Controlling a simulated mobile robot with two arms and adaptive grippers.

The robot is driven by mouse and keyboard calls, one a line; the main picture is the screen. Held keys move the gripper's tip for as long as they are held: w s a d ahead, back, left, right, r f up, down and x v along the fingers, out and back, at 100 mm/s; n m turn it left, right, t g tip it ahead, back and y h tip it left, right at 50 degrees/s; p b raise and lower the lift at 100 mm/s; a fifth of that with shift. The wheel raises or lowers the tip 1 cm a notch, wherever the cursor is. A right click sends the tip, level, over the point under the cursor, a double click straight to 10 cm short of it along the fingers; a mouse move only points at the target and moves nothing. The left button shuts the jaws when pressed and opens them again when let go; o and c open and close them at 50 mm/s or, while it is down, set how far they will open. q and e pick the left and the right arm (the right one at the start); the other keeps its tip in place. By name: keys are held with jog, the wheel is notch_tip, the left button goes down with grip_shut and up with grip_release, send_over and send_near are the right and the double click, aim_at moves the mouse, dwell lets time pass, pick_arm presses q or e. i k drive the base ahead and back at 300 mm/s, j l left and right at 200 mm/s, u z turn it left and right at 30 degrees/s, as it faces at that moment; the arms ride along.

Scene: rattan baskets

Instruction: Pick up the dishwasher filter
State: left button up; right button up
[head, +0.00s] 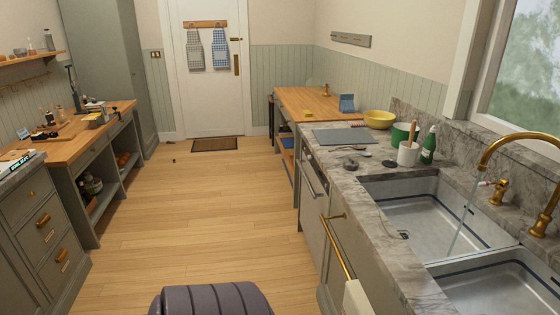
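I cannot pick out a dishwasher filter with certainty. A small dark round item (350,164) lies on the marble counter (345,181) at right, near the front edge. Another small dark item (389,163) lies to its right, by the white crock. Both are too small to identify. A front panel with a bar handle (313,176) is under the counter and looks shut; I cannot tell whether it is a dishwasher. Neither of my grippers is in view.
The sink (430,200) has a running brass tap (520,137). A wooden-topped unit (95,124) lines the left. The wooden floor (200,220) between is mostly clear.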

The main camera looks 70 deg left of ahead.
aim_at(350, 164)
jog(key=u, duration=1.75)
